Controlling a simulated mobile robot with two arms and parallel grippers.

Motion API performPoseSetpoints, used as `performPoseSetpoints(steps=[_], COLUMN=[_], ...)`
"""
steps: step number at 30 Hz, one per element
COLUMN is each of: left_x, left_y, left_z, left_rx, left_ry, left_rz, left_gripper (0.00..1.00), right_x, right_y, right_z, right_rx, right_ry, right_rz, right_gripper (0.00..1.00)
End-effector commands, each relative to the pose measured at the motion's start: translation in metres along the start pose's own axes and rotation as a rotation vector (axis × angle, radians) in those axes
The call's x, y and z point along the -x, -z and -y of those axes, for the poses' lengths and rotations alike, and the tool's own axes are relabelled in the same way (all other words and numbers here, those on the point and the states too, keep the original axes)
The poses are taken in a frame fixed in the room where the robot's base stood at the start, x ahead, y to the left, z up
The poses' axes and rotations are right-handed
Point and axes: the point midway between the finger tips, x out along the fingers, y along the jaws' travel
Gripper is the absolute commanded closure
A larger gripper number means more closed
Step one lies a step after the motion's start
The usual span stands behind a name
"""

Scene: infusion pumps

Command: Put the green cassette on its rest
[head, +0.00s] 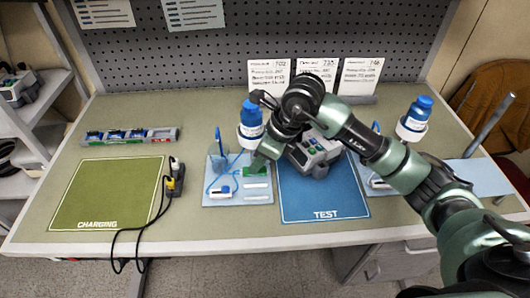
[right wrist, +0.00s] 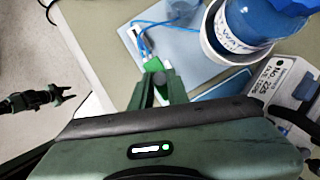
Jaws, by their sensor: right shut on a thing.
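The green cassette (head: 254,170) is at the tips of my right gripper (head: 260,160), over the pale blue tray (head: 236,199) left of the TEST mat. My right gripper is shut on it; the fingers hide part of it. In the right wrist view the cassette (right wrist: 153,65) shows as a small green patch beyond the fingertips (right wrist: 157,76). I cannot tell whether it touches the tray. White bars (head: 258,185) lie on the tray just in front of it. In the right wrist view my left gripper (right wrist: 66,93) is far off at the left, jaws apart and empty.
A blue-capped bottle (head: 250,122) stands in a white holder behind the tray, close to my right gripper. A grey pump (head: 314,152) sits on the blue TEST mat (head: 322,202), partly behind my arm. Blue tubing and a white clip (head: 222,190) lie on the tray's left.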

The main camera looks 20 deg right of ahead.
Motion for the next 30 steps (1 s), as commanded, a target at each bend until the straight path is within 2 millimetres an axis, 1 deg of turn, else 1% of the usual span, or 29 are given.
performPoseSetpoints(steps=[3,8,16,18,21,25,30], left_x=[-0.003,-0.010,-0.024,-0.034,-0.044,-0.052,-0.054], left_y=[-0.005,-0.004,-0.001,-0.001,-0.002,-0.003,-0.003], left_z=[-0.001,-0.001,0.000,0.000,0.000,0.000,0.000], left_rx=[0.000,0.000,0.000,0.000,0.000,0.000,0.000], left_ry=[-0.001,0.000,0.001,0.001,0.001,0.001,0.001], left_rz=[0.007,0.005,-0.001,-0.002,-0.002,-0.002,-0.003], left_gripper=[0.59,0.59,0.59,0.59,0.59,0.59,0.59], right_x=[-0.005,-0.015,-0.040,-0.048,-0.057,-0.064,-0.066], right_y=[0.002,0.006,0.017,0.021,0.025,0.028,0.029], right_z=[0.000,0.000,0.001,0.002,0.002,0.002,0.002], right_rx=[-0.001,-0.002,-0.003,-0.002,-0.002,-0.003,-0.003], right_ry=[-0.001,-0.002,-0.002,0.001,0.001,0.001,0.000], right_rz=[0.000,0.000,0.000,0.000,0.000,0.000,0.001], right_gripper=[1.00,1.00,1.00,1.00,1.00,1.00,1.00])
